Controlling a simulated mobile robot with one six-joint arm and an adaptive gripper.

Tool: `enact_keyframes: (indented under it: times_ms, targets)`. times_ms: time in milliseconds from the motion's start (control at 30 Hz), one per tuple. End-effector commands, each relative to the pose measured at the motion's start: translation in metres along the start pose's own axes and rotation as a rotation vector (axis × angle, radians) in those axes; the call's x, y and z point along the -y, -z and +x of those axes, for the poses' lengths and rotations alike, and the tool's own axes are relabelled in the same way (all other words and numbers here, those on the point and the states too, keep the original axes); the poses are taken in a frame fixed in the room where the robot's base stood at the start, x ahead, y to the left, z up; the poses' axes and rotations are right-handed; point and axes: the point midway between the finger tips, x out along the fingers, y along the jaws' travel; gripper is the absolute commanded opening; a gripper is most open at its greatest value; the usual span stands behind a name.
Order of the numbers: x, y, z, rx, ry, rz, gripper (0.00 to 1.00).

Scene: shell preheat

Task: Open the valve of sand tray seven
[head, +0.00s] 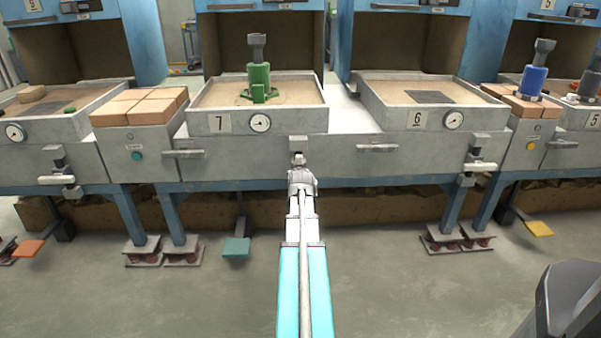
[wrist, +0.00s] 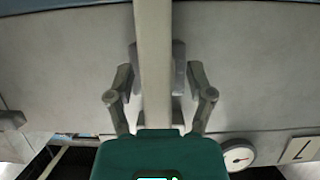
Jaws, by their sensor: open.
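Sand tray seven (head: 198,125) is at the centre of the head view, with a "7" plate and a round gauge (head: 260,123) on its front. The grey top of its valve (head: 298,142) shows on the panel below; my gripper (head: 300,172) and arm hide the rest. In the wrist view, a pale bar (wrist: 152,40), apparently the valve's lever, runs up the picture in front of a grey block (wrist: 179,68). My gripper (wrist: 163,72) is open, one finger on each side of the bar. Whether either finger touches it is unclear.
A green rammer-like tool (head: 260,85) stands on tray seven's sand. Drawer handles (head: 183,154) (head: 377,148) stick out on both sides. Tray six (head: 385,112) is to the right, with its own valve (head: 477,166). Bricks (head: 140,105) sit to the left. Pedals (head: 236,247) are below; the floor in front is clear.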

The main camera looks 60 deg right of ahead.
Motion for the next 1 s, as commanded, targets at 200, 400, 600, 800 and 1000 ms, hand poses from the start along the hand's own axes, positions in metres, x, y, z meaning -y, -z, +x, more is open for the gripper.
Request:
enact_keyframes:
  times_ms: [200, 400, 600, 800, 1000]
  targets:
    - [-0.001, 0.000, 0.000, -0.001, -0.001, 0.000, 0.69]
    - [-0.001, 0.000, 0.000, -0.001, -0.002, 0.000, 0.69]
    - [-0.001, 0.006, -0.003, -0.001, -0.002, 0.000, 0.69]
    - [-0.003, 0.023, -0.010, -0.001, -0.003, 0.000, 0.69]
    - [-0.003, 0.048, -0.020, -0.001, -0.003, 0.001, 0.69]
